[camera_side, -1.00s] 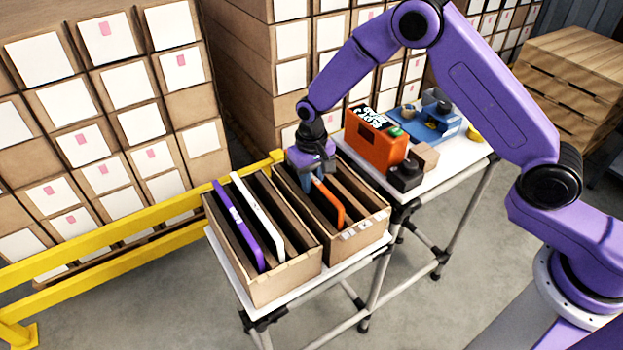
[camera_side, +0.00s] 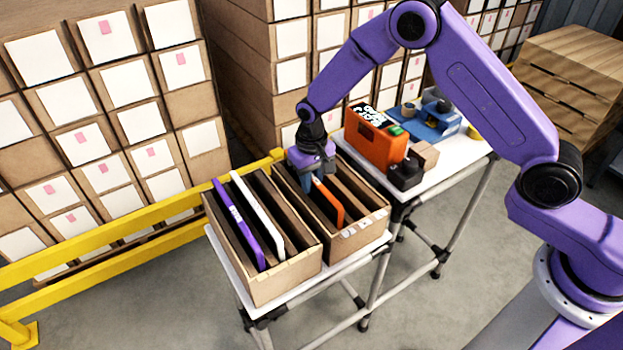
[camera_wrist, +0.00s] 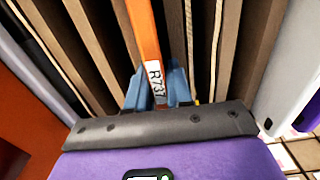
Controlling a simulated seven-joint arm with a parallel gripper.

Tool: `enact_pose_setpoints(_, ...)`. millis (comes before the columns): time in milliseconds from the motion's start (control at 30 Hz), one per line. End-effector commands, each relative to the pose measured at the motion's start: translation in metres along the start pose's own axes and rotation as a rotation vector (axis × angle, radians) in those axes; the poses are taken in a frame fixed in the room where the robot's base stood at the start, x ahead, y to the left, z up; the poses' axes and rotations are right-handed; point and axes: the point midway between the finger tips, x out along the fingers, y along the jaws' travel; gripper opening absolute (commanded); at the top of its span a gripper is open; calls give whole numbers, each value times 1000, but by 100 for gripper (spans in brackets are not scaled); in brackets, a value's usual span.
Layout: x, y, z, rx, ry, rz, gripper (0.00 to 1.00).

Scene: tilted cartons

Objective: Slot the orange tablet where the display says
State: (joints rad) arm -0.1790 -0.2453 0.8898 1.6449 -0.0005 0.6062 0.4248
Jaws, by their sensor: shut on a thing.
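The orange tablet (camera_side: 330,200) stands on edge, tilted, in a compartment of the right carton (camera_side: 360,235). My gripper (camera_side: 307,182) is shut on its far end, partly down inside the carton. In the wrist view, blue fingers hold the orange tablet (camera_wrist: 146,36) from both sides, and a white label on it reads R737. The tablet's lower edge is hidden by the carton. The display seems to be a black sign with white writing (camera_side: 367,116) on an orange box (camera_side: 372,146); I cannot read its writing.
The left carton (camera_side: 286,281) holds a purple tablet (camera_side: 239,226) and a white tablet (camera_side: 259,215). Brown dividers split both cartons. A side table bears the orange box, dark and brown blocks and a blue fixture (camera_side: 430,124). A yellow rail (camera_side: 120,240) runs behind.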

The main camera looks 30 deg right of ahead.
Motion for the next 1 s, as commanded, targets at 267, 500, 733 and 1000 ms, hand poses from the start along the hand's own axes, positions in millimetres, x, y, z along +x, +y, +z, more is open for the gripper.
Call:
enact_pose_setpoints(267,-1,0,-1,0,2,-1,0)
enact_pose_setpoints(500,0,0,0,0,1,-1,50)
enact_pose_setpoints(733,-1,0,0,0,-1,0,50)
enact_pose_setpoints(1000,-36,0,-1,0,4,-2,50)
